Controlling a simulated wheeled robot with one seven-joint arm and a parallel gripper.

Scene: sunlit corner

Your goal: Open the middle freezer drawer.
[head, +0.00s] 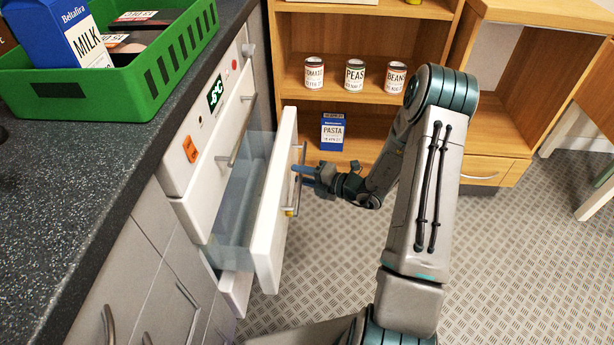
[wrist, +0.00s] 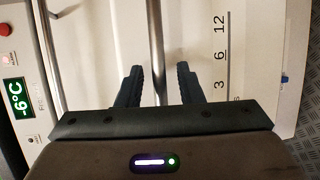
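The freezer (head: 192,152) is a white unit under the dark counter, with a green display. Its middle drawer (head: 272,215) is pulled well out, showing clear side walls behind a white front. The top drawer (head: 226,140) above it is in. The bottom drawer (head: 236,290) shows partly below. My gripper (head: 305,175) is at the front of the middle drawer, by its bar handle (head: 297,190). In the wrist view the handle (wrist: 156,40) runs between the two fingers of my gripper (wrist: 159,72), with a gap on each side.
A green crate (head: 152,85) with a milk carton (head: 75,40) stands on the counter. A wooden shelf (head: 300,115) behind holds several cans and a blue pasta box (head: 332,132). Grey floor (head: 500,270) is clear to the right of my arm.

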